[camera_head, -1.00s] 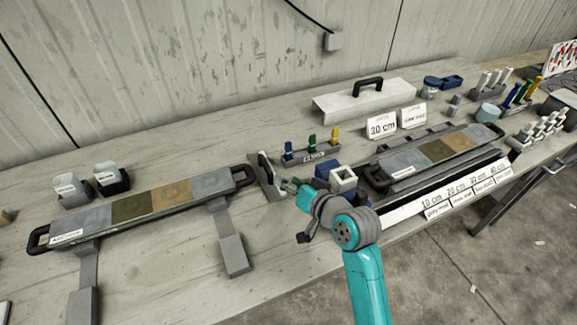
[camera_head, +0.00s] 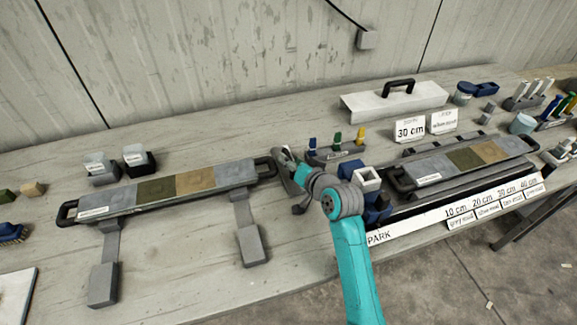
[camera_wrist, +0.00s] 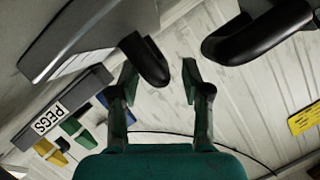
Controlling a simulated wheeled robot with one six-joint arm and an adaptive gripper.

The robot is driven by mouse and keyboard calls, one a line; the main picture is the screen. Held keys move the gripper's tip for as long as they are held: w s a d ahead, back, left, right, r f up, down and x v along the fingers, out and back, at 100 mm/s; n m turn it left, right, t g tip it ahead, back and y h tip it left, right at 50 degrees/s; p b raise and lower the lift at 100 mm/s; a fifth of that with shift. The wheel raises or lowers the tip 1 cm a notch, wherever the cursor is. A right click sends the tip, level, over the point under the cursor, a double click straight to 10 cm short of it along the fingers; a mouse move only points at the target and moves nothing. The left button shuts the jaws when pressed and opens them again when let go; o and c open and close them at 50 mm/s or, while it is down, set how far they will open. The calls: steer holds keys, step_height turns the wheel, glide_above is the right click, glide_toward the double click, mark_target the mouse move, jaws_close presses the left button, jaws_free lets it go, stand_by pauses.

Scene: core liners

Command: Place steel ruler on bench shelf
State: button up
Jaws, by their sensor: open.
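I cannot pick out a steel ruler for certain in either view. No bench shelf is clearly identifiable either. My gripper (camera_head: 283,158) is above the bench (camera_head: 180,265), between the right handle of the left core liner (camera_head: 215,174) and the peg rack (camera_head: 335,156). In the wrist view my gripper (camera_wrist: 160,72) is open, with a gap between its two dark fingers. A black rounded handle end (camera_wrist: 148,60) shows close to the left finger. A larger black handle (camera_wrist: 258,32) is at the upper right. I see nothing held between the fingers.
The right core liner (camera_head: 465,157) lies behind a white strip marked PARK and 10 to 40 cm (camera_head: 415,228). Blue and white blocks (camera_head: 367,180) stand just right of my wrist. A white handled cover (camera_head: 395,100) and 30 cm card (camera_head: 410,130) stand behind.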

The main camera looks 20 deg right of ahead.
jaws_close()
steer(key=shift+r, duration=0.1)
